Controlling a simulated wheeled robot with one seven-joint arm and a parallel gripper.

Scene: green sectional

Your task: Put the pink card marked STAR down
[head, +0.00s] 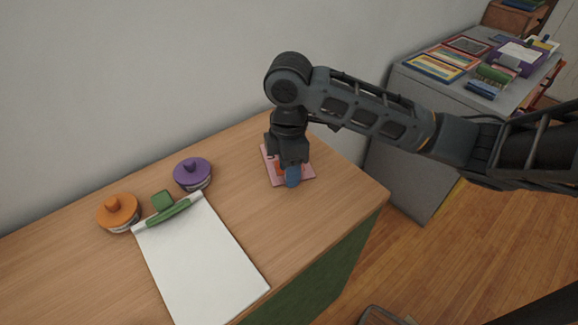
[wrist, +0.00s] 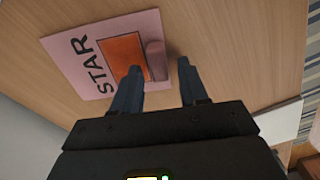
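The pink card marked STAR (wrist: 70,52) lies flat on the wooden tabletop. It carries an orange square (wrist: 122,50) and a raised pink grip block (wrist: 157,58). In the head view the card (head: 270,165) is near the top's back right, partly hidden by my gripper (head: 288,179). In the wrist view my gripper (wrist: 160,68) has its two blue fingers apart. The grip block shows between them, close to the left finger, with a clear gap to the right one. I cannot tell whether the left finger touches it.
A white pad with a green bar (head: 205,260) lies left of the card. Beside it are a purple-topped round item (head: 192,172), an orange-topped one (head: 119,210) and a green cube (head: 162,200). A grey cabinet (head: 410,165) with books stands right, across a floor gap.

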